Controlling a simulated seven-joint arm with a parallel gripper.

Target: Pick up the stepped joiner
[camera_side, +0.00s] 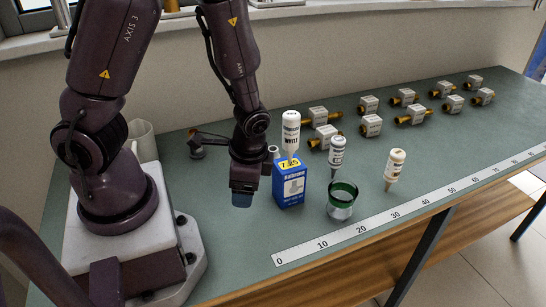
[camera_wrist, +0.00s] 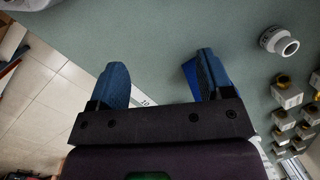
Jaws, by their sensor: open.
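The stepped joiner, a pale grey-white round piece with a wide collar and narrower open end (camera_wrist: 280,40), lies at the upper right of the wrist view, outside my jaws. In the side view a small pale piece (camera_side: 273,152), seemingly the same, shows just behind my gripper (camera_side: 242,197), partly hidden. My gripper points down above the bench, left of the blue box (camera_side: 290,187).
The blue box carries a white bottle (camera_side: 291,133) and stands close to my gripper. A green-rimmed glass (camera_side: 341,202) and two more nozzle bottles (camera_side: 336,156) (camera_side: 395,168) stand to its right. Several brass-ended valves (camera_side: 371,125) lie behind. A ruler (camera_side: 350,227) runs along the front edge.

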